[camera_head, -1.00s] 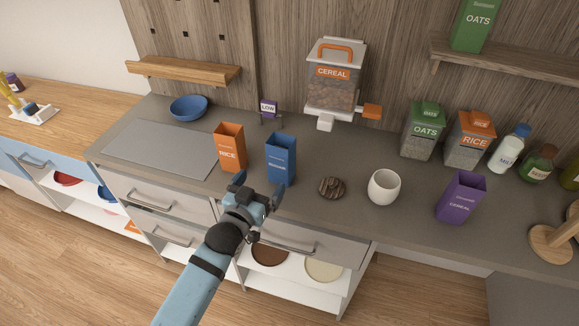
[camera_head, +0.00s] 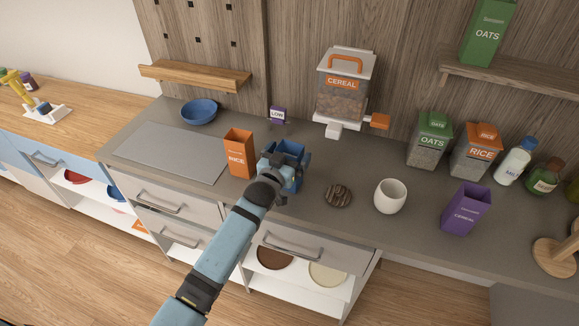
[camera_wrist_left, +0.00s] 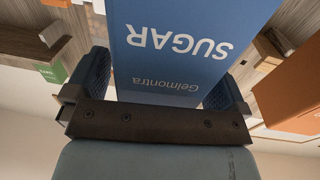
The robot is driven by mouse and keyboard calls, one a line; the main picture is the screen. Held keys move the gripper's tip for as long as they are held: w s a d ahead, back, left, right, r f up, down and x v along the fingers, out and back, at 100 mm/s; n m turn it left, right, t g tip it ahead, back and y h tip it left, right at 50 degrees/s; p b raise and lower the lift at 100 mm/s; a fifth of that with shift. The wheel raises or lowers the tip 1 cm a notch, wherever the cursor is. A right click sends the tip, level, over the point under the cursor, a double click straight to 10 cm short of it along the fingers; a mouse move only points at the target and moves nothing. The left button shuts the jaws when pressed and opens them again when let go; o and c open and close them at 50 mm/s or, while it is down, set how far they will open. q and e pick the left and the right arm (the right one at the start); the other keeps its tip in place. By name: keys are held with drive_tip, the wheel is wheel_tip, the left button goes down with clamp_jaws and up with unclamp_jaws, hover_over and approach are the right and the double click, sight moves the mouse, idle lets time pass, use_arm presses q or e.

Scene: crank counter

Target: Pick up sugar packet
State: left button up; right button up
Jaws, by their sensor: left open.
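The sugar packet is a blue upright box (camera_head: 290,152) on the grey counter in the head view, partly hidden behind my left gripper. In the left wrist view the blue packet (camera_wrist_left: 172,45) shows upside down with the word SUGAR. My left gripper (camera_head: 284,160) is at the packet's near side. In the left wrist view its two dark fingers (camera_wrist_left: 158,85) are open, one on either side of the packet. I cannot tell whether they touch it. My right gripper is not in view.
An orange RICE box (camera_head: 239,153) stands close to the left of the packet. A chocolate donut (camera_head: 338,195), a white cup (camera_head: 390,196) and a purple CEREAL box (camera_head: 466,208) are to the right. A cereal dispenser (camera_head: 344,95) stands behind. A drawer handle (camera_head: 302,250) sticks out below.

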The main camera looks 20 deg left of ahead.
use_arm(q)
drive_tip(key=shift+w, duration=0.35)
drive_tip(key=shift+c, duration=0.7)
drive_tip(key=c, duration=1.2)
drive_tip(key=shift+c, duration=0.2)
drive_tip(key=shift+r, duration=0.1)
